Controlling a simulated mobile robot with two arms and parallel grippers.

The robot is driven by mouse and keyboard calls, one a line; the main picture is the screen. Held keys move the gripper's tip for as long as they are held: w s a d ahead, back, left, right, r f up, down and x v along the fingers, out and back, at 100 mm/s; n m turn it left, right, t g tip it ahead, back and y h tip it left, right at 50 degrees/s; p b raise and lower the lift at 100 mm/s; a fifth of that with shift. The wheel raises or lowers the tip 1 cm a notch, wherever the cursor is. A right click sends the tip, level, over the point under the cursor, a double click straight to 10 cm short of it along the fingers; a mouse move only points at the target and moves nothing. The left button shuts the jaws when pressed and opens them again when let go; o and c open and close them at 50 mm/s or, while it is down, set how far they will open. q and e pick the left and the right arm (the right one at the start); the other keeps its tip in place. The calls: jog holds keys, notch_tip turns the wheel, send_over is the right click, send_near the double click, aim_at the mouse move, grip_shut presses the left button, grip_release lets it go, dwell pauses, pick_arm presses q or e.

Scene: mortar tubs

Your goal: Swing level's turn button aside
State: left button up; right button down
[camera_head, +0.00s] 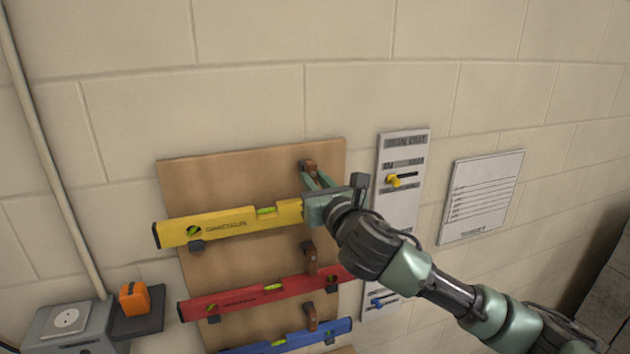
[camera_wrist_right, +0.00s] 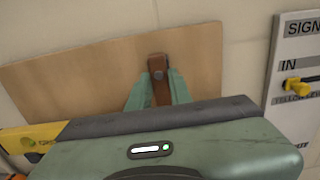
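The yellow level (camera_head: 235,223) lies across the wooden board, its right end hidden behind my right gripper. Its brown turn button (camera_head: 309,166) stands upright above it; the wrist view shows the button (camera_wrist_right: 158,80) too. My right gripper (camera_head: 314,178) reaches in from the right. Its two green fingers (camera_wrist_right: 160,88) flank the button closely, with no clear gap on either side, and look closed on it. The yellow level (camera_wrist_right: 30,140) also shows at the left of the wrist view. My left gripper is in neither view.
A red level (camera_head: 235,300) and a blue level (camera_head: 300,338) hang below, with their own brown buttons. A sign-out panel (camera_head: 400,165) with a yellow tag and a paper sheet (camera_head: 482,197) are on the wall at right. An orange object (camera_head: 134,298) sits lower left.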

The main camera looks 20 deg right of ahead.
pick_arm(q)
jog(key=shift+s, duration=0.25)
pick_arm(e)
jog(key=shift+m, duration=0.3)
jog(key=m, duration=1.1)
jog(key=a+r+m, duration=0.1)
jog(key=m, duration=0.5)
dwell(0.3)
jog(key=c, duration=1.3)
grip_release()
